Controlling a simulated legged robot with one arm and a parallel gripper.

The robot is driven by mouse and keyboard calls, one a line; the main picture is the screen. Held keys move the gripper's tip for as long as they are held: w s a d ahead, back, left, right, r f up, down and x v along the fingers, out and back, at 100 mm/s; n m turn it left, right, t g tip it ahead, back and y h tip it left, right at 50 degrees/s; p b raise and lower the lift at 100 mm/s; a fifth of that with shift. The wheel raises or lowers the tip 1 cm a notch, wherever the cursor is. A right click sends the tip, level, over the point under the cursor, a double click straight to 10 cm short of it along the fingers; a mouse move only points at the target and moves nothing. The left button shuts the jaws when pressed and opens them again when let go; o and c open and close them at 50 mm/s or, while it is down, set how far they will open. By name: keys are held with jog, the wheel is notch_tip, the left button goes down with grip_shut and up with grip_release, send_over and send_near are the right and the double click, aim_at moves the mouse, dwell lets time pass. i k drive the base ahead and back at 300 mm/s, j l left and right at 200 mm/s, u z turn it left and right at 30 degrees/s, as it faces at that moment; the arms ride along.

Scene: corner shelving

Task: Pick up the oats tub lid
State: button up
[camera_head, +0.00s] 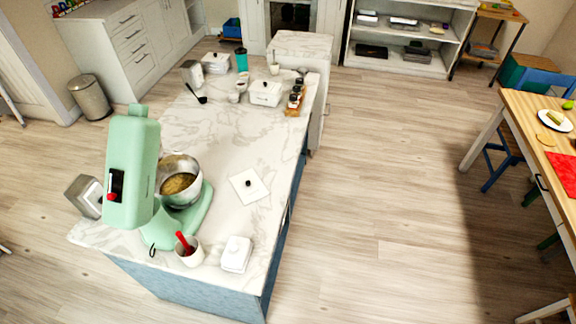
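A flat white square lid with a small dark knob (259,190) lies on the marble-topped island, right of the stand mixer. It looks like a tub lid, but I cannot read any label that ties it to oats. A white lidded tub (265,97) stands farther back on the island, and another white lidded tub (215,66) stands behind it to the left. I cannot tell which tub holds oats. My gripper is not in view.
The mint stand mixer (130,175) with a metal bowl (178,165) stands left of the flat lid. Wooden floor (390,210) is clear right of the island.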

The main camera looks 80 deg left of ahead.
aim_at(250, 188)
jog(key=i+u, duration=0.15)
jog(key=u, duration=0.25)
jog(key=i+j+u, duration=0.1)
jog(key=u, duration=0.25)
jog(key=i+l+u, duration=0.1)
jog(key=i+u, duration=0.15)
jog(key=u, duration=0.15)
jog(key=i+l+u, duration=0.1)
jog(key=u, duration=0.25)
jog(key=i+j+u, duration=0.2)
jog(key=u, duration=0.2)
jog(key=i+j+u, duration=0.1)
jog(key=u, duration=0.35)
jog(key=i+u, duration=0.6)
jog(key=u, duration=0.2)
jog(key=i+l+u, duration=0.15)
jog(key=u, duration=0.3)
jog(key=i, duration=0.05)
